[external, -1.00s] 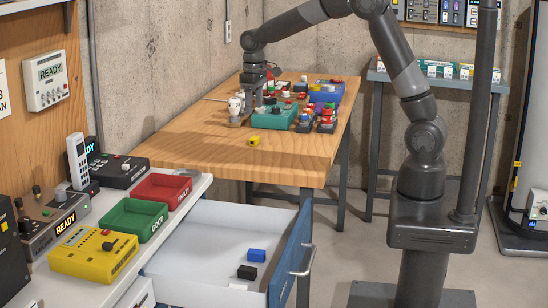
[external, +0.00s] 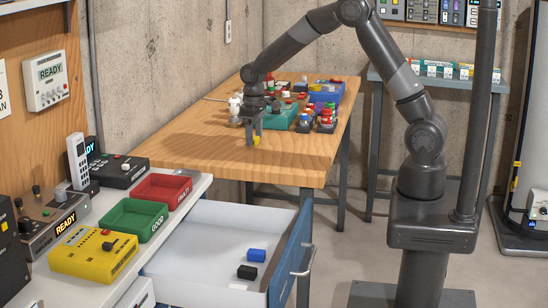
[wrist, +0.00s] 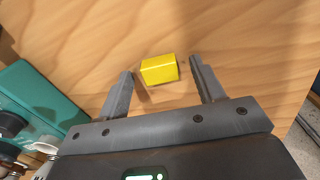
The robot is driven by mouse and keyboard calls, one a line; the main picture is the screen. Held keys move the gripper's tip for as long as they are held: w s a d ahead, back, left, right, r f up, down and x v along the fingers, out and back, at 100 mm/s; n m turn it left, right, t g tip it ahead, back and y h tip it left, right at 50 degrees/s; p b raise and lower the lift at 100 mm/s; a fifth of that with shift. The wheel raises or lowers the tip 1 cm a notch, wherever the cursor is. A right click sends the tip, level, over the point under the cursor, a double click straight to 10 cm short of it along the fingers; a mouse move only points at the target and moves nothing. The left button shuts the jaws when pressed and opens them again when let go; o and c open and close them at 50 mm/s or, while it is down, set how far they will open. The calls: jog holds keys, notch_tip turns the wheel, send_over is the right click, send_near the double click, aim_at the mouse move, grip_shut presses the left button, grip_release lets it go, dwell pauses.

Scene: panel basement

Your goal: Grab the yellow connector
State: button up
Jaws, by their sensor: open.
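The yellow connector (wrist: 160,69) is a small block lying on the wooden table (external: 215,148). In the wrist view it sits between the tips of my two open fingers, with a gap on each side. My gripper (wrist: 162,84) points down at it and holds nothing. In the external view my gripper (external: 254,140) is low over the table, and its fingers partly hide the yellow connector (external: 257,140).
A teal box (wrist: 42,98) stands close to my gripper on the left in the wrist view. Several devices, including a blue case (external: 326,92), crowd the table's back. The table's front is clear. An open drawer (external: 215,235) holds small blocks below.

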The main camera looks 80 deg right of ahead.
jog(key=shift+c, duration=0.4)
jog(key=c, duration=1)
jog(key=shift+r, duration=0.15)
